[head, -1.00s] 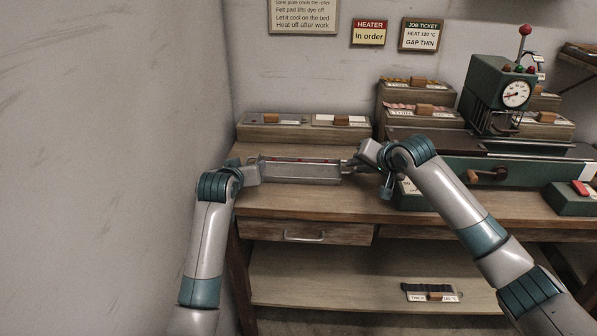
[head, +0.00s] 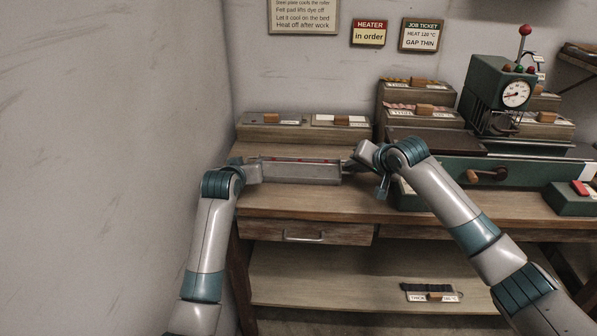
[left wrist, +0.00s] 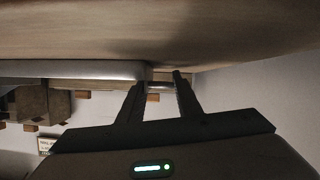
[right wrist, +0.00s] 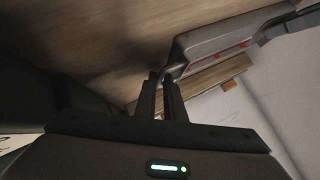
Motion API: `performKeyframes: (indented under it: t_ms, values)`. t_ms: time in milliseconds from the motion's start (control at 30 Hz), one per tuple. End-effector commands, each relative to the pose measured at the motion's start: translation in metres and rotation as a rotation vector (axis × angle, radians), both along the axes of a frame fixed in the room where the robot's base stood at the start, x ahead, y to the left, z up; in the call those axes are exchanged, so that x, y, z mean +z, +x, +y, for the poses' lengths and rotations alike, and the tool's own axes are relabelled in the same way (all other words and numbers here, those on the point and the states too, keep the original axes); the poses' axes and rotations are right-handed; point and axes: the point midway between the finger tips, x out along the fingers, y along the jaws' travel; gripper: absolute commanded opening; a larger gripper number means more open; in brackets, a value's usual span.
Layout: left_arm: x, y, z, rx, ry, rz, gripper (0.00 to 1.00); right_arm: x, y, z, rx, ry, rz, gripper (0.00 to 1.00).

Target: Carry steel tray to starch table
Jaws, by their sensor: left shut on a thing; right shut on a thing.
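The steel tray (head: 300,172) is a long, shallow grey tray with some red showing inside. It is at the left part of the wooden workbench (head: 330,203) in the head view. My left gripper (head: 254,172) is shut on its left end. My right gripper (head: 350,166) is shut at its right end. The left wrist view shows the left fingers (left wrist: 161,88) on the tray's end handle, with the tray (left wrist: 75,70) running left. The right wrist view shows the right fingers (right wrist: 164,82) at the tray's other handle. I cannot tell whether the tray touches the bench top.
A low wooden rack (head: 300,131) stands behind the tray. A green machine with a dial (head: 515,94) and stepped racks (head: 420,117) stand to the right. A wall closes off the left. A drawer (head: 310,232) and lower shelf (head: 340,275) are below.

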Motion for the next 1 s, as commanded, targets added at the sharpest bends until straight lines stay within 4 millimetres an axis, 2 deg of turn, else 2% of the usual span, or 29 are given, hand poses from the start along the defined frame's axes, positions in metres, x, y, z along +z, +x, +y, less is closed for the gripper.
performKeyframes:
  t_ms: [267, 700, 1000]
  values:
    - [0.008, 0.000, 0.001, 0.003, 0.000, -0.002, 0.00, 0.007, 0.001, -0.002, -0.003, 0.000, 0.000, 0.00]
    - [0.039, 0.000, 0.002, 0.003, 0.000, -0.001, 0.00, 0.039, 0.001, -0.002, -0.005, -0.001, -0.001, 0.00]
    - [0.051, 0.000, 0.002, 0.003, 0.000, -0.001, 0.00, 0.050, 0.001, -0.003, -0.005, -0.001, 0.000, 0.00]
